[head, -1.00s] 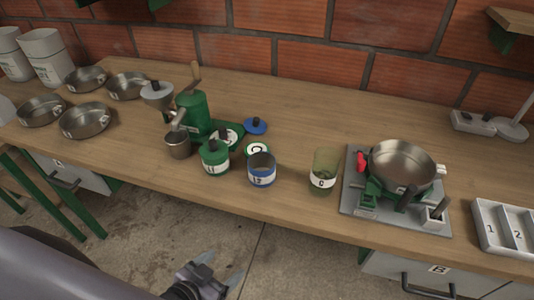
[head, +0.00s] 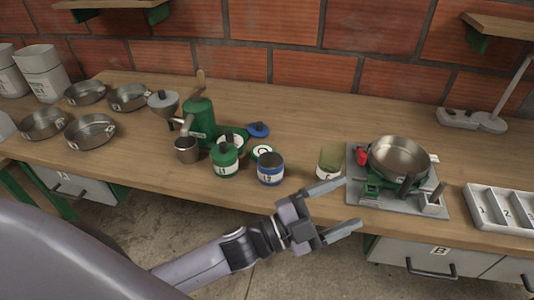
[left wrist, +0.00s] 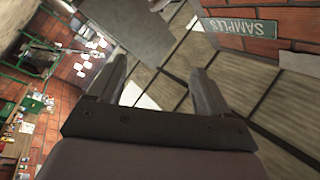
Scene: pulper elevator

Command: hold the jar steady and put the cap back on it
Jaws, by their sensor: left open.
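An open blue jar (head: 270,170) with a white label stands upright near the counter's front edge, with no cap on it. A blue cap (head: 258,130) with a dark knob lies on the counter behind it. A green jar (head: 225,162) with its green lid on stands to the left of the blue jar. My left gripper (head: 347,206) is open and empty, in front of the counter edge and right of the blue jar. Its spread fingers also show in the left wrist view (left wrist: 160,72), with nothing between them. My right gripper is not in view.
An olive cup (head: 330,160) is partly hidden behind a left finger. A green grinder (head: 200,118) with a metal cup (head: 187,150) stands left of the jars. A scale with a pan (head: 399,157) and a divided tray (head: 500,208) are to the right. The counter's back middle is clear.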

